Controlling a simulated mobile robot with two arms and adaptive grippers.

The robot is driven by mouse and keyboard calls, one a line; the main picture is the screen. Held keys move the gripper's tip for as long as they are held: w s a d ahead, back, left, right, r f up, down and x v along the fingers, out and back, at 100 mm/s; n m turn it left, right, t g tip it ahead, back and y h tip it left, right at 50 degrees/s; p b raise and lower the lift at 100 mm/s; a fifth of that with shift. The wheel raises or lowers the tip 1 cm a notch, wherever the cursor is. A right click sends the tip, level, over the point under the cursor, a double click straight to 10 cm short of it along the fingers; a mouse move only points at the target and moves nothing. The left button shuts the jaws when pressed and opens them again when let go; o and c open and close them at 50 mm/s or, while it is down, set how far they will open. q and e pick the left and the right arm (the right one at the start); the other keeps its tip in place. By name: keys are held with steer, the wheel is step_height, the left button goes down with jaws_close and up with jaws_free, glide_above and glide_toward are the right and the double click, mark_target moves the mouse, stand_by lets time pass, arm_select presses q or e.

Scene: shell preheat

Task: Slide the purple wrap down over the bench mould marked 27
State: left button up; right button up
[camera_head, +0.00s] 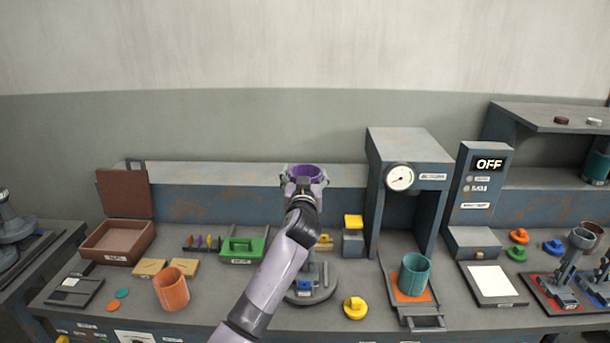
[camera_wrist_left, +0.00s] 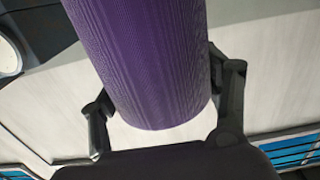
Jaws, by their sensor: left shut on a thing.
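The purple wrap (camera_head: 306,170) is an open ribbed tube, held high above the middle of the bench in the head view. My left gripper (camera_head: 304,184) is shut on it. In the left wrist view the wrap (camera_wrist_left: 148,65) fills the upper middle, between the two fingers of the gripper (camera_wrist_left: 163,112). Below it in the head view is a round grey base with a post (camera_head: 326,290) and a blue tag, partly hidden behind my left arm. I cannot read a 27 on it. The wrap is well apart from it. My right gripper is not in view.
An orange cup (camera_head: 172,291) stands at the left, and a teal cup (camera_head: 414,276) under the gauge press (camera_head: 401,150) at the right. A yellow knob (camera_head: 355,308) and a green tray (camera_head: 243,248) flank the round base. The OFF display (camera_head: 489,164) stands further right.

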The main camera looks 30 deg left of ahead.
arm_select(q)
step_height(320, 180, down, 11)
steer(key=b, duration=0.9)
steer(key=shift+d+f, duration=0.1)
step_height(320, 180, down, 4)
steer(key=b, duration=0.4)
step_height(320, 180, down, 9)
steer(key=b, duration=0.8)
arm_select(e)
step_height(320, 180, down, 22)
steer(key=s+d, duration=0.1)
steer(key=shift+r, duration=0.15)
arm_select(q)
steer(key=shift+f, duration=0.1)
steer(key=o, duration=1.2)
